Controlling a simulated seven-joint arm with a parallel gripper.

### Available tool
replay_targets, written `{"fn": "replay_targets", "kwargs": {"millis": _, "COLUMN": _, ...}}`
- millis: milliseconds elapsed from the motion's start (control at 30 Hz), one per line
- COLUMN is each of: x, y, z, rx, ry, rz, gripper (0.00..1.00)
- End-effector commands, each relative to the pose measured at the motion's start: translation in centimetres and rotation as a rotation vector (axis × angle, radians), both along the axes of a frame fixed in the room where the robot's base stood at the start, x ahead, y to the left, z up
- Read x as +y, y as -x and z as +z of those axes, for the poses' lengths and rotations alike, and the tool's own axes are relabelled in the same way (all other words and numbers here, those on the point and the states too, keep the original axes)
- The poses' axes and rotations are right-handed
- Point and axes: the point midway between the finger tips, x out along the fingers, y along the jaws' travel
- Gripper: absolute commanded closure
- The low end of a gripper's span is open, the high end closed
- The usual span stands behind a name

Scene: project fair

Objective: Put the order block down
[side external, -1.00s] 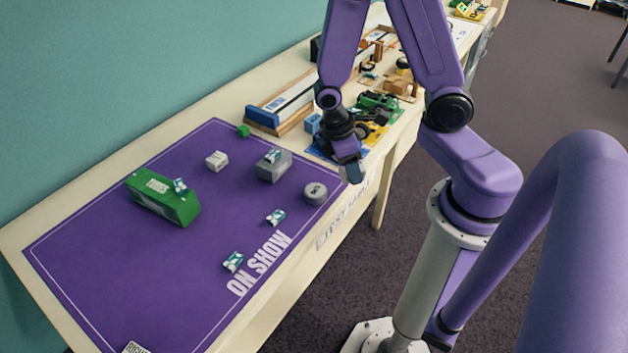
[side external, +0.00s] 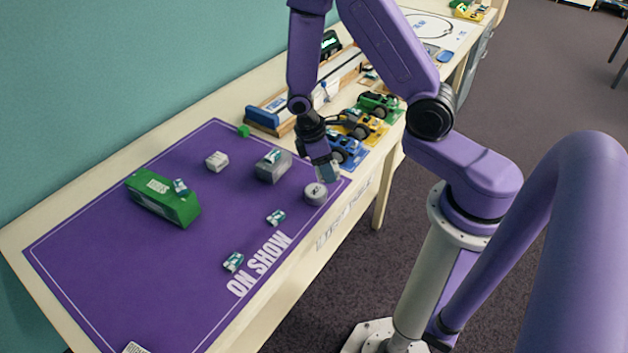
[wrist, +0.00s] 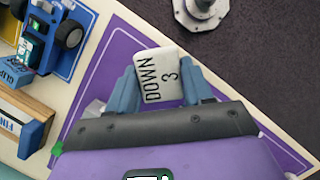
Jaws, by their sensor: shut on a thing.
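A grey block (side external: 270,172), a white block (side external: 217,163), a long green box (side external: 150,203) and small teal-and-white tags (side external: 276,218) are on the mat. Toy cars, including a blue one (side external: 346,150), stand behind my gripper. The mat's near left part is clear.

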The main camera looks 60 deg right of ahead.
Motion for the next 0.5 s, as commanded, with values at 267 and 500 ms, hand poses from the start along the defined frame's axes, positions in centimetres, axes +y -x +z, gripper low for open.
{"fn": "replay_targets", "kwargs": {"millis": 267, "x": -0.3, "y": -2.6, "z": -3.3, "rx": 0.001, "ry": 0.000, "rz": -0.001, "gripper": 0.80}}
{"fn": "replay_targets", "kwargs": {"millis": 500, "x": -0.4, "y": -3.6, "z": -4.4, "rx": 0.000, "ry": 0.000, "rz": -0.002, "gripper": 0.80}}
